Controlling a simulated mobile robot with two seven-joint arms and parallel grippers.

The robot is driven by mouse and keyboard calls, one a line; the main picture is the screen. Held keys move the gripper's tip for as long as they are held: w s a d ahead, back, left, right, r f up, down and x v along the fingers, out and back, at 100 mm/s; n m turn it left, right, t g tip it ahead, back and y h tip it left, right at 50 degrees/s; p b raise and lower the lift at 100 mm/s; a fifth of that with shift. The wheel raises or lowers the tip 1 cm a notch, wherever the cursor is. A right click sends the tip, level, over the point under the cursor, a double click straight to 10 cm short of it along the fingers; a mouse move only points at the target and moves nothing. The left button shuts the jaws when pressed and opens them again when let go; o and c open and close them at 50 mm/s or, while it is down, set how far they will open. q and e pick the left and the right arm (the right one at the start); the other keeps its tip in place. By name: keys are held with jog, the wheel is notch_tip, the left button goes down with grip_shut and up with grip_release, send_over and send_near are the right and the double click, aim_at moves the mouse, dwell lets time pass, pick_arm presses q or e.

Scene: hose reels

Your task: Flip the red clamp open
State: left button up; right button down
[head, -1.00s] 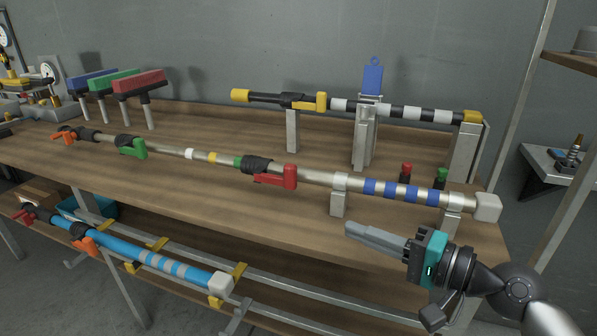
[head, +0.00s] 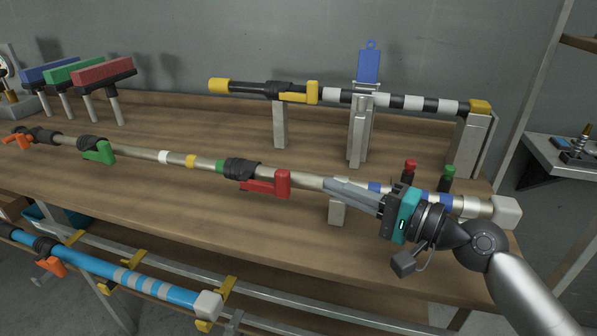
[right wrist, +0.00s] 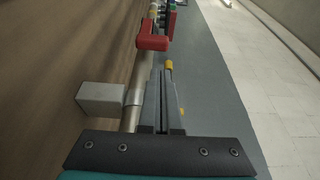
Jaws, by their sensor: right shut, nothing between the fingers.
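The red clamp (head: 266,185) sits on a black collar (head: 241,169) on the long metal pole (head: 207,165) that lies along the workbench. Its red lever lies roughly along the pole, with a block at its right end. In the right wrist view the red clamp (right wrist: 153,36) shows ahead of the fingers, slightly left. My right gripper (head: 328,184) is shut and empty, to the right of the clamp and apart from it. Its fingers point left towards the lever and cover part of the pole's blue-banded section. My left gripper is not in view.
A green clamp (head: 98,152) and an orange clamp (head: 17,139) sit further left on the same pole. A grey support (head: 338,214) stands near my fingers. Behind is a black-and-white pole with a yellow clamp (head: 312,92). Red and green knobs (head: 409,166) stand behind my gripper.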

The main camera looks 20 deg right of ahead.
aim_at(264, 181)
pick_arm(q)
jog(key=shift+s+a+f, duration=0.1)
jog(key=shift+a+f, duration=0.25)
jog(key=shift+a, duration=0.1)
pick_arm(e)
jog(key=x, duration=0.8)
pick_arm(q)
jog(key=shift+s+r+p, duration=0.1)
jog(key=shift+p, duration=0.35)
pick_arm(e)
jog(key=shift+w, duration=0.1)
